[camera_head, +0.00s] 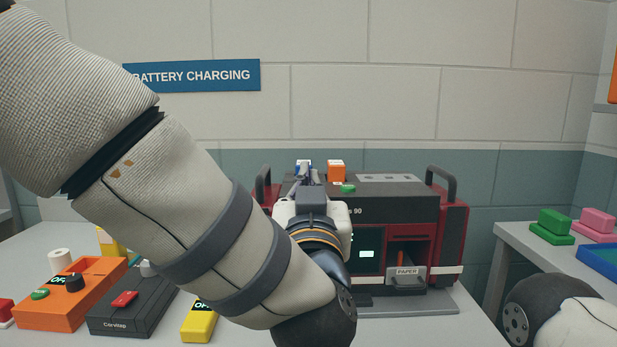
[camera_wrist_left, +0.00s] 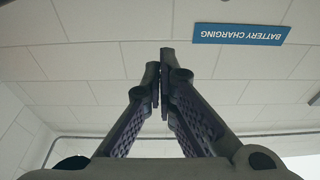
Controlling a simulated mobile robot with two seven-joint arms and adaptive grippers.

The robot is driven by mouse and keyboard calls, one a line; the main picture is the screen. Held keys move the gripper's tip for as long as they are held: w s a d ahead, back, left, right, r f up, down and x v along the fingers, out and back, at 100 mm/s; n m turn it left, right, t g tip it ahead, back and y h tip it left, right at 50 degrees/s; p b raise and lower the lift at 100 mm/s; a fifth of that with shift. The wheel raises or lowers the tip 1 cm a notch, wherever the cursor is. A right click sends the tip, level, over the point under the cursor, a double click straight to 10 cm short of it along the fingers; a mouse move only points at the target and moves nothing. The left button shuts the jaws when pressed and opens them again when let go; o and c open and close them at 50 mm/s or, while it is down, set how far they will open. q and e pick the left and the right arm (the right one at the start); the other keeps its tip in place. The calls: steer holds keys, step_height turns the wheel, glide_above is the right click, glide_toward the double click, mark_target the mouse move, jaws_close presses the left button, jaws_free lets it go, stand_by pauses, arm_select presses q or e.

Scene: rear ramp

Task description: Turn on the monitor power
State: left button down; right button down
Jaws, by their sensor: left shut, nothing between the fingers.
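The monitor (camera_head: 395,208) is a dark box with red sides, grey handles, a small lit screen (camera_head: 366,254) and a paper slot. It stands on the table behind my left arm, which hides its left front. A small green button (camera_head: 347,188) and an orange block (camera_head: 336,170) show by its top edge. My left gripper (camera_head: 303,170) is near the monitor's top left, mostly hidden behind its wrist; I cannot tell whether it touches. In the left wrist view its fingers (camera_wrist_left: 160,75) are closed together and empty. My right gripper is out of view.
An orange box (camera_head: 75,300), a dark box with a red switch (camera_head: 130,312) and a yellow block (camera_head: 199,322) are at the left front. Green (camera_head: 553,226) and pink (camera_head: 597,224) blocks and a blue tray (camera_head: 600,264) are on the right table.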

arm_select(q)
steer(key=w+f, duration=0.2)
steer(key=w, duration=0.7)
steer(key=shift+w, duration=0.2)
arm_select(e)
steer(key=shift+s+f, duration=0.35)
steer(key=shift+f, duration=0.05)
